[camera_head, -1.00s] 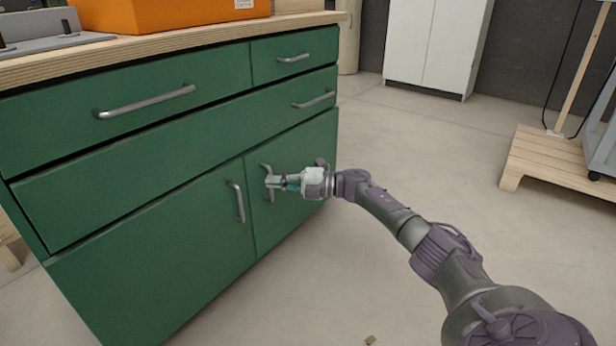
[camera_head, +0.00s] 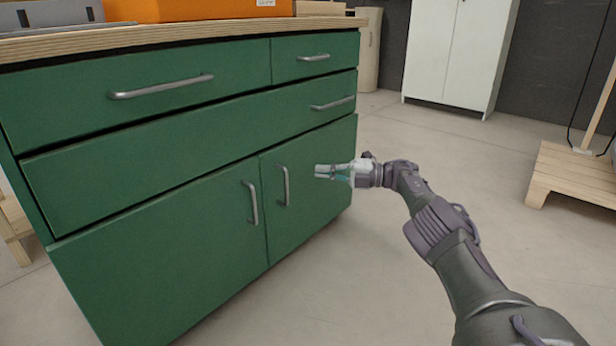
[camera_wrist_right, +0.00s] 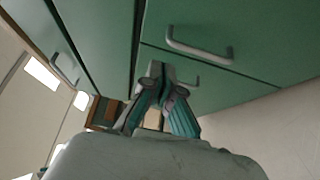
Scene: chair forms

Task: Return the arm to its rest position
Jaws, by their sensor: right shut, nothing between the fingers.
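My right arm reaches in from the lower right in the head view. Its gripper (camera_head: 322,171) is shut and empty, in front of the right door of the green cabinet (camera_head: 130,200). It is to the right of that door's vertical handle (camera_head: 284,186) and looks apart from it. In the right wrist view the gripper fingers (camera_wrist_right: 160,82) point at the green cabinet fronts, with a handle (camera_wrist_right: 198,46) above and to the right. The cabinet's drawers and doors look closed. My left gripper is not in view.
The wooden worktop (camera_head: 180,36) carries an orange box (camera_head: 190,9) and grey items. A pale cabinet (camera_head: 455,55) stands at the back. A wooden pallet (camera_head: 575,175) lies at the right. The floor between pallet and green cabinet is clear.

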